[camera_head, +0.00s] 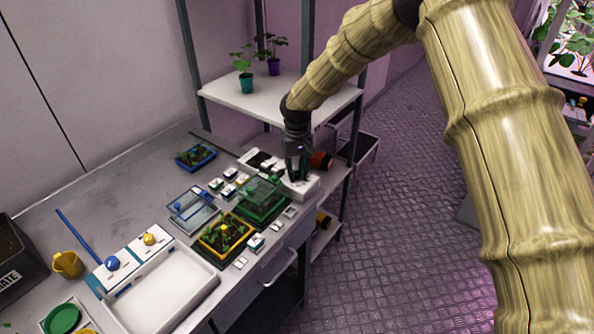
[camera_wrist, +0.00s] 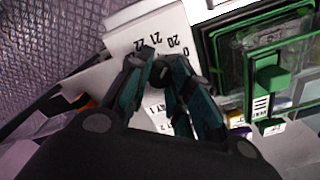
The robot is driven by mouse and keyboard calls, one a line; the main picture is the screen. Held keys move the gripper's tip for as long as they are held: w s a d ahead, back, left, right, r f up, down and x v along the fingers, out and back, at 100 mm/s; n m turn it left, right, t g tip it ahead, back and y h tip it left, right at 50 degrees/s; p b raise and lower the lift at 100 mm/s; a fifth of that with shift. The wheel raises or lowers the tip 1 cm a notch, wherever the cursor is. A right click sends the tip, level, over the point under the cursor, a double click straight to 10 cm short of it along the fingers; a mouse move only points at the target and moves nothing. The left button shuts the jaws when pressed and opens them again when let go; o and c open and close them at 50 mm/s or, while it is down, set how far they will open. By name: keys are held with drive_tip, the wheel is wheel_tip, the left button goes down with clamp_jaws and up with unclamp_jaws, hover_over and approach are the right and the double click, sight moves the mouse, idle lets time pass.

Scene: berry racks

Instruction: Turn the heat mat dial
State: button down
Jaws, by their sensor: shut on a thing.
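The heat mat control box (camera_head: 304,187) is white and sits at the bench's right edge. In the wrist view its white face (camera_wrist: 134,42) shows printed numbers around 20, 21 and 22. My gripper (camera_head: 296,176) points down onto the box. In the wrist view its dark fingertips (camera_wrist: 159,69) are closed together over the number scale, on a small dark dial that they mostly hide. I cannot tell where the dial's pointer stands.
A green-framed clear-lidded tray (camera_head: 262,201) stands just left of the box; it also shows in the wrist view (camera_wrist: 265,78). A yellow tray of seedlings (camera_head: 250,238) lies nearer. A shelf (camera_head: 238,101) with two potted plants stands behind. Small labelled blocks (camera_head: 215,184) crowd the bench.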

sight(298, 173)
drive_tip(key=c, duration=1.5)
unclamp_jaws()
wheel_tip(298, 173, up, 12)
drive_tip(key=shift+d, duration=0.15)
